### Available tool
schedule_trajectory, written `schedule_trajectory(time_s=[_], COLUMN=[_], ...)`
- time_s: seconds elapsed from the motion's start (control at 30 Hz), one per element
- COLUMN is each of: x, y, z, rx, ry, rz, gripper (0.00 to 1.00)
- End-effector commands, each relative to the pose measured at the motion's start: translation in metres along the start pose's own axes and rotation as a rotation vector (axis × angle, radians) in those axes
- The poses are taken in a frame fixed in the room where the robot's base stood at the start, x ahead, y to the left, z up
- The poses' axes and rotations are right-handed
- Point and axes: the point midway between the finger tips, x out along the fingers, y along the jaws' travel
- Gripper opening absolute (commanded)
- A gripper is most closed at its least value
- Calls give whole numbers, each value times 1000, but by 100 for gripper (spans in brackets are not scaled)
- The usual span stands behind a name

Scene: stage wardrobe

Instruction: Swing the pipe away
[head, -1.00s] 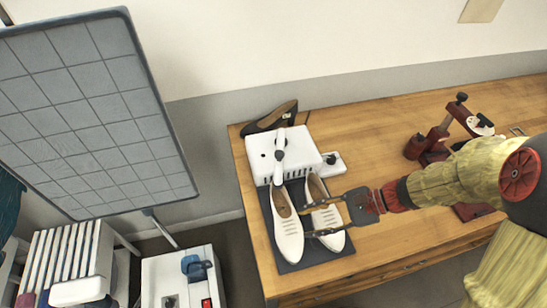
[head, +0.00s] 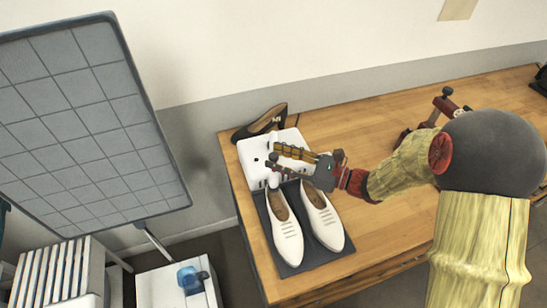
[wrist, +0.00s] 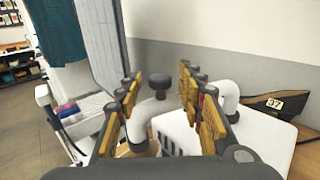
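A white dryer box (head: 252,172) stands at the left end of the wooden table; the wrist view shows it too (wrist: 265,136). Its white pipe (wrist: 146,119) bends upward and carries a dark round knob (wrist: 166,80). A second white pipe bend (wrist: 228,92) rises at the right. My gripper (head: 273,157) is over the box. In the wrist view my gripper (wrist: 158,82) has its yellow-padded fingers apart, one on each side of the knob and pipe. I see no clear contact. In the head view the fingers hide part of the pipe.
Two white shoes (head: 284,230) (head: 321,215) lie on a dark mat (head: 300,258) before the box. A dark heeled shoe (head: 262,121) stands behind it. A gridded grey panel (head: 90,120) stands left. The table's middle (head: 350,118) is clear.

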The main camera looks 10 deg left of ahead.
Motion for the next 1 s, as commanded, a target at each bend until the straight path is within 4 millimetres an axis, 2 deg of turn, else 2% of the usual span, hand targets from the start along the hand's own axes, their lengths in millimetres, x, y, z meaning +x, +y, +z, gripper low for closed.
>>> schedule_trajectory(time_s=[0.17,0.47,1.0], x=[15,17,17], y=[0,0,0], z=[0,0,0], rx=[-2,-2,-2], ry=[0,1,1], rz=[1,0,0], gripper=[38,38,8])
